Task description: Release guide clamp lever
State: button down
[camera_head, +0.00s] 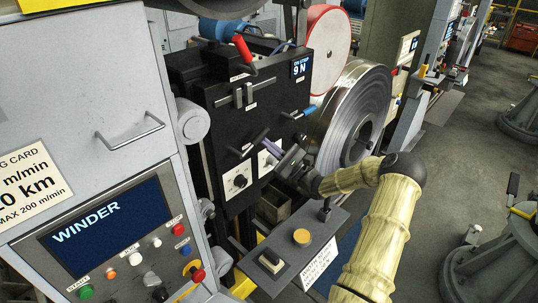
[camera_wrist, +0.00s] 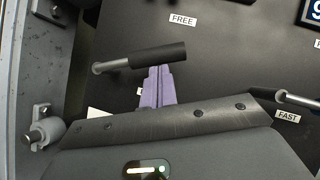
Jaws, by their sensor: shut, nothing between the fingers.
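In the wrist view a lever with a black grip (camera_wrist: 157,54) and a bare metal shaft lies nearly level on the black panel, below a FREE label (camera_wrist: 183,20). My gripper (camera_wrist: 158,72) has pale purple fingers, pressed together and empty. Their tips are just under the black grip; I cannot tell whether they touch it. In the head view my gripper (camera_head: 258,136) is at the front of the black machine box (camera_head: 210,88), and my arm hides part of the panel behind it. A FAST label (camera_wrist: 287,117) is at the right, beside another lever (camera_wrist: 296,99).
A red-handled lever (camera_head: 244,52) rises from the box top. A large steel coil (camera_head: 372,95) stands close on the right. A small button shelf (camera_head: 325,232) is below my wrist, and the winder cabinet (camera_head: 75,75) is on the left. Open floor lies farther right.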

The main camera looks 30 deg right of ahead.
jog(key=r+n+g, duration=0.1)
jog(key=n, duration=0.1)
jog(key=r+n+g+y+b, duration=0.1)
jog(key=n, duration=0.1)
jog(key=n+g+b, duration=0.1)
jog(key=shift+s+a+r+n+y, duration=0.1)
jog(key=shift+a+r+n+y, duration=0.15)
jog(key=shift+r+n+y, duration=0.15)
jog(key=shift+s+a+r+n+g+b, duration=0.1)
jog(key=shift+a+r+n+g+b, duration=0.2)
jog(key=shift+r+n+g, duration=0.35)
jog(key=shift+s+a+r+n+g+b, duration=0.1)
jog(key=shift+a+r+n+g+b, duration=0.25)
jog(key=shift+n, duration=0.55)
jog(key=shift+s+a+r+n+g+b, duration=0.1)
jog(key=shift+r+n+g+b, duration=0.3)
jog(key=shift+n+g, duration=0.3)
jog(key=d+f, duration=0.1)
jog(key=d+b, duration=0.1)
jog(key=d+f, duration=0.1)
jog(key=d, duration=0.1)
jog(key=shift+w+f, duration=0.3)
jog(key=b, duration=0.4)
send_near(267, 133)
jog(key=shift+v, duration=1.2)
jog(key=shift+a+f, duration=0.2)
jog(key=shift+f, duration=0.05)
